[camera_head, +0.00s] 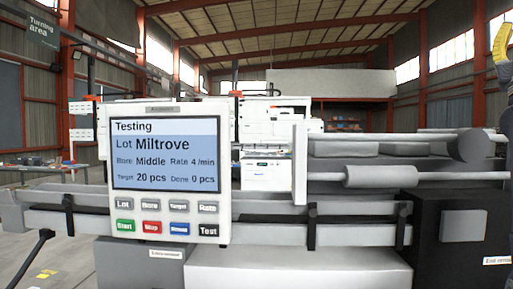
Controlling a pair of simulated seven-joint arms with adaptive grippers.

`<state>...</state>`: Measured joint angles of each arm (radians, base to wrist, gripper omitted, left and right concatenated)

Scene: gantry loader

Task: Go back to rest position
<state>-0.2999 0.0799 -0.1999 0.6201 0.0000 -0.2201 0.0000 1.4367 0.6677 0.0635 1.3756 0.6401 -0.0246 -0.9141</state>
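Neither of my grippers shows in the head view. A control panel (166,196) stands in front of the gantry loader. Its screen (165,155) reads "Testing", "Lot Miltrove", bore Middle, rate 4 /min, target 20 pcs, done 0 pcs. Below are grey keys Lot, Bore, Target and Rate. Under them are a green Start key (125,226), a red key (152,227), a blue key (179,228) and a black Test key (208,230).
Long grey rails (355,235) run across behind the panel. A grey roller (380,176) and a black box (462,235) stand at the right. A yellow and dark part (503,45) cuts into the top right edge. Open floor (60,265) shows at the lower left.

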